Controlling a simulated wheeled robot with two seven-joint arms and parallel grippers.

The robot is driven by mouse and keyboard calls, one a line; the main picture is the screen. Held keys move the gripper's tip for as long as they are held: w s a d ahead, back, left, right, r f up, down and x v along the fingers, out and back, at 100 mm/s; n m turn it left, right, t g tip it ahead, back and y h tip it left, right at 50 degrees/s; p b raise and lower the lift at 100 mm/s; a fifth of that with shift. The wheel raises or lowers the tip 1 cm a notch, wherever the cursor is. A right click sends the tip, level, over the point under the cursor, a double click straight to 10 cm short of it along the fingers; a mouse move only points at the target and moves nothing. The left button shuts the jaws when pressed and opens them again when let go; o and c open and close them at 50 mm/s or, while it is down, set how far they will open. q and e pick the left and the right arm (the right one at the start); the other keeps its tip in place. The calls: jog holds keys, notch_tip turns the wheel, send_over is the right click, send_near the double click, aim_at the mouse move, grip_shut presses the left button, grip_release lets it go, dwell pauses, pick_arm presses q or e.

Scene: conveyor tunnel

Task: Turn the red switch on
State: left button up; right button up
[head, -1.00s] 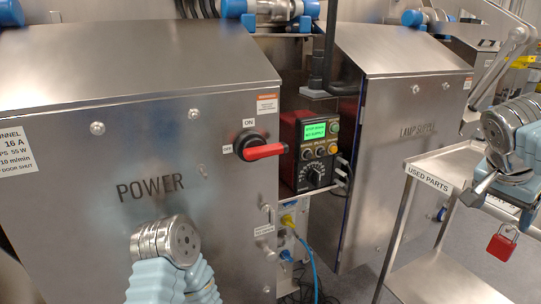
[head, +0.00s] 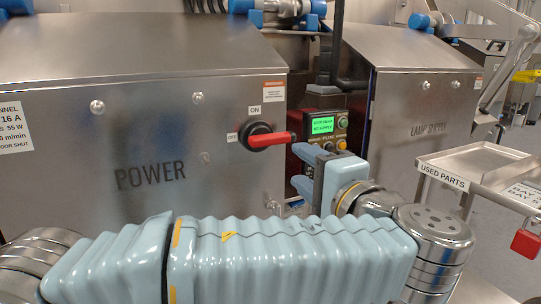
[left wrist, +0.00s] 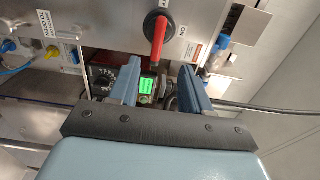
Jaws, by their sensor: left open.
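The red switch (head: 268,139) is a rotary switch with a red handle on a round black base, on the front of the steel POWER cabinet. Its handle lies about level and points right, with the ON label above and the OFF label to its left. It also shows in the left wrist view (left wrist: 158,40), above my fingers. My left gripper (head: 305,170) is open and empty, its blue fingers just below and right of the handle's tip, with no contact clear. In the left wrist view its fingers (left wrist: 157,92) are apart. My right gripper is not in view.
A control box with a lit green screen (head: 322,124) stands right of the switch, partly behind my left gripper. The LAMP SUPPLY cabinet (head: 425,140) is farther right. A USED PARTS cart (head: 490,163) and a red padlock (head: 526,242) are at the right.

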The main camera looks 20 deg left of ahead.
aim_at(268, 143)
pick_arm(q)
jog(key=p+x, duration=0.1)
jog(key=x, duration=1.2)
jog(key=shift+w+a+f, duration=0.1)
jog(key=shift+w+a, duration=0.05)
jog(key=shift+w, duration=0.05)
jog(key=shift+c, duration=0.2)
grip_shut()
